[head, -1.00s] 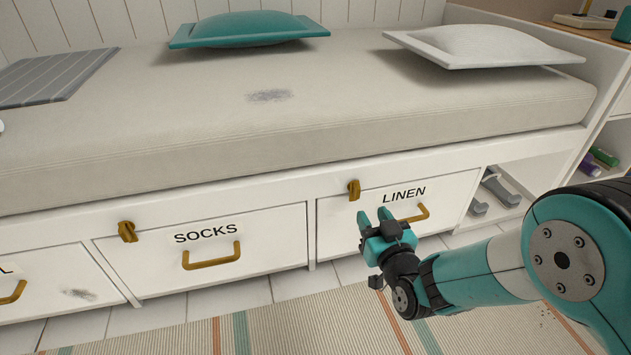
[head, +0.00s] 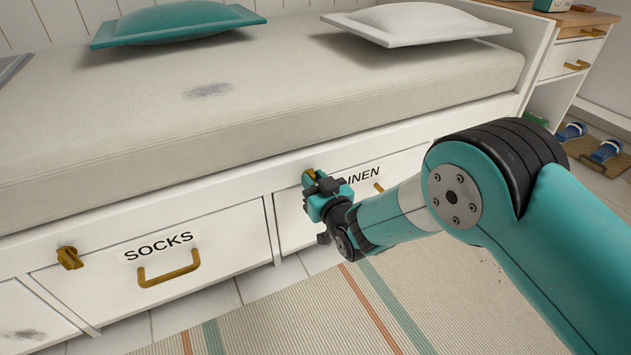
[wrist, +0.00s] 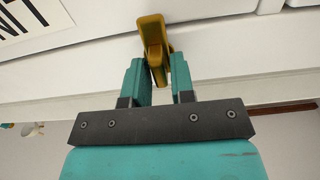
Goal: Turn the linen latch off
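The linen latch is a brass turn latch on the white bed frame above the LINEN drawer (head: 292,222). In the head view it (head: 309,174) is partly hidden by my gripper (head: 316,184). In the wrist view the latch (wrist: 153,38) sits just ahead of my gripper (wrist: 161,78), and its handle reaches in between the two teal fingers. The gap around the handle is narrow; I cannot tell whether the fingers press on it. The latch's exact angle is hard to judge.
To the left are the SOCKS drawer (head: 160,250) and its own brass latch (head: 69,257). The LINEN drawer's brass handle (head: 378,187) shows behind my arm. A mattress (head: 250,110) overhangs above. A striped rug (head: 300,310) covers the clear floor in front.

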